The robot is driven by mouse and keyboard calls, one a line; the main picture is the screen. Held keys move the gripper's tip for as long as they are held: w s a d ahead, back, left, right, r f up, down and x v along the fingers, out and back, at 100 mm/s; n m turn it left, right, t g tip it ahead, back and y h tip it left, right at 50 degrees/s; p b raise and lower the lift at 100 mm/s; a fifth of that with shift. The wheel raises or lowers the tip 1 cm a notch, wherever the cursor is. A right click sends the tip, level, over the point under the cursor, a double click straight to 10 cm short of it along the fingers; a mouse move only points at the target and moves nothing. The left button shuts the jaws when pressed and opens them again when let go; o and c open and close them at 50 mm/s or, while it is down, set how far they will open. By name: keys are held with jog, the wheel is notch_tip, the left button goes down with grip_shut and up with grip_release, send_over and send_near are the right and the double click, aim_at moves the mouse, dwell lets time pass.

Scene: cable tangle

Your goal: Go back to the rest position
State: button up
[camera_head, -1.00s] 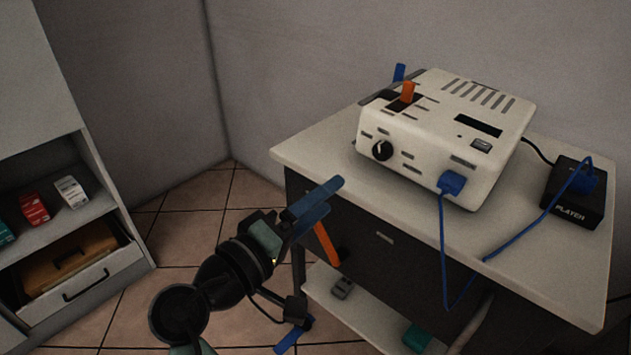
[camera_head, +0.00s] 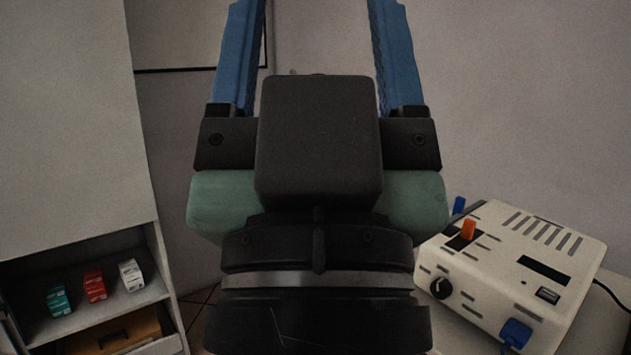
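My gripper (camera_head: 316,40) fills the middle of the view, close to the camera and pointing up. Its two blue fingers stand wide apart with only wall between them. It is open and empty. Its fingertips reach the top edge of the picture. No other object is named by the task.
A white device (camera_head: 510,270) with an orange switch (camera_head: 468,229), a black knob (camera_head: 441,288) and a blue plug (camera_head: 516,334) stands at the lower right, apart from my gripper. A grey cabinet (camera_head: 70,130) with small boxes on its shelf stands at the left.

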notch_tip(320, 180, up, 32)
jog(key=p, duration=2.9)
jog(key=shift+f, duration=0.25)
jog(key=shift+w+a+f, duration=0.1)
